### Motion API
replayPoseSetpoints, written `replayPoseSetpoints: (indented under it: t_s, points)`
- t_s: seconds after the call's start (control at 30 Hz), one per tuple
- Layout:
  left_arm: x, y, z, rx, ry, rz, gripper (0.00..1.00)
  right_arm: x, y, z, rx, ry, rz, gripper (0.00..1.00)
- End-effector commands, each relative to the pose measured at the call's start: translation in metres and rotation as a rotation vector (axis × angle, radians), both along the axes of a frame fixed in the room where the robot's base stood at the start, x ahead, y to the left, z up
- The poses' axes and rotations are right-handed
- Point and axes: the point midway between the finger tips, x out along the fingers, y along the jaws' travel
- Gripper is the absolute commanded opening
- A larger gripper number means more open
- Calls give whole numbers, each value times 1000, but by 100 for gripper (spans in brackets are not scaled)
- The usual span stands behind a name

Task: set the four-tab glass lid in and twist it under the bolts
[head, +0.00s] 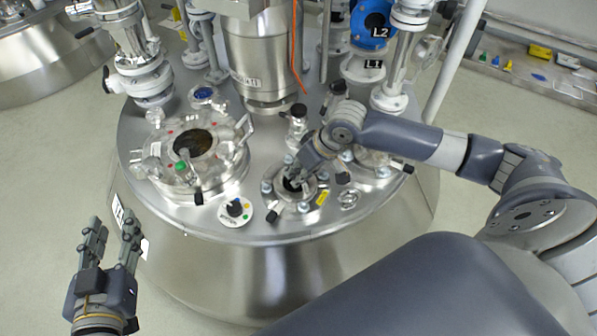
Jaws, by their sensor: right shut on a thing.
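A small round port with a bolted rim (291,207) sits near the front of the steel vessel's top, with several bolt heads around it. My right gripper (296,179) reaches down over its middle and is shut on the four-tab glass lid (284,191). The lid is at the port. The fingers hide much of it, and its clear glass is hard to tell from the rim, so I cannot tell how its tabs stand to the bolts. My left gripper (111,228) is open and empty, off the vessel's front left edge.
A large glass-covered manhole (187,160) with clamps stands left of the port. A round dial plate (236,210) lies between them. A tall steel column (262,60) and pipes rise behind. A blue valve (371,22) is at the back right.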

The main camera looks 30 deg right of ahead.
Motion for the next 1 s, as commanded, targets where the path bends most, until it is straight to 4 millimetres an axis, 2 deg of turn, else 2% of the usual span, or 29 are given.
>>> replayPoseSetpoints:
  t_s: [1.0]
  points:
    - [-23,10,-48,57,250,12,40,1,-1,1,1,-2,98,0]
